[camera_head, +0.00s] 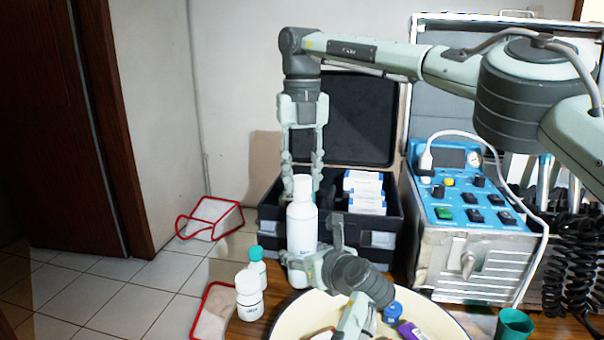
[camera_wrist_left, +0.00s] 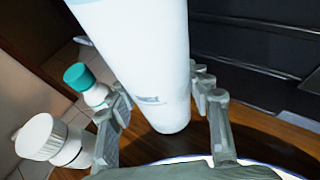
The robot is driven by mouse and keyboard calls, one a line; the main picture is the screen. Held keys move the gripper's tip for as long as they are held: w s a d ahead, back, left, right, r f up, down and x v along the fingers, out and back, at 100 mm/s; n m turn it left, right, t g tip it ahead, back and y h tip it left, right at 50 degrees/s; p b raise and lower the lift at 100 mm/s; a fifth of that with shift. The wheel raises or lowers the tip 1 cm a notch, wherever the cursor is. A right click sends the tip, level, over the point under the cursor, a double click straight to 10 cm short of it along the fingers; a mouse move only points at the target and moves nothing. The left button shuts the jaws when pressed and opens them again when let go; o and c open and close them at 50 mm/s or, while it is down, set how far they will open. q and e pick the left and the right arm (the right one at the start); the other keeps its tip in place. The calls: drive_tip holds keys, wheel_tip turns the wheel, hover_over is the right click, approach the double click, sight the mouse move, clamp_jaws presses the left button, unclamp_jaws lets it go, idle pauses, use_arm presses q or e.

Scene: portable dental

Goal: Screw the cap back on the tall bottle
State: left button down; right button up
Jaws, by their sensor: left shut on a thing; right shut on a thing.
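The tall white bottle (camera_head: 302,228) stands upright at the table's back left, in front of the black case. My left gripper (camera_head: 313,252) is shut around its lower body; the left wrist view shows the bottle (camera_wrist_left: 148,60) between the fingers (camera_wrist_left: 165,115). The white cap (camera_head: 303,184) is at the bottle's top, in line with it. My right gripper (camera_head: 303,182) points straight down from above, its fingers shut on the cap's sides. I cannot tell whether the cap is seated on the thread. The bottle's top is out of the left wrist view.
A small teal-capped bottle (camera_head: 257,264) and a small white-capped bottle (camera_head: 249,300) stand just left. A cream basin (camera_head: 284,329) with small items is in front. The open black case (camera_head: 381,223) is behind, the blue-panelled unit (camera_head: 455,215) and green cup (camera_head: 514,325) right.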

drive_tip(key=shift+f, duration=0.35)
drive_tip(key=m, duration=2)
drive_tip(key=shift+d+m, duration=0.1)
drive_tip(key=shift+m, duration=0.2)
drive_tip(key=m, duration=0.6)
drive_tip(key=shift+m, duration=0.4)
drive_tip(key=o, duration=0.7)
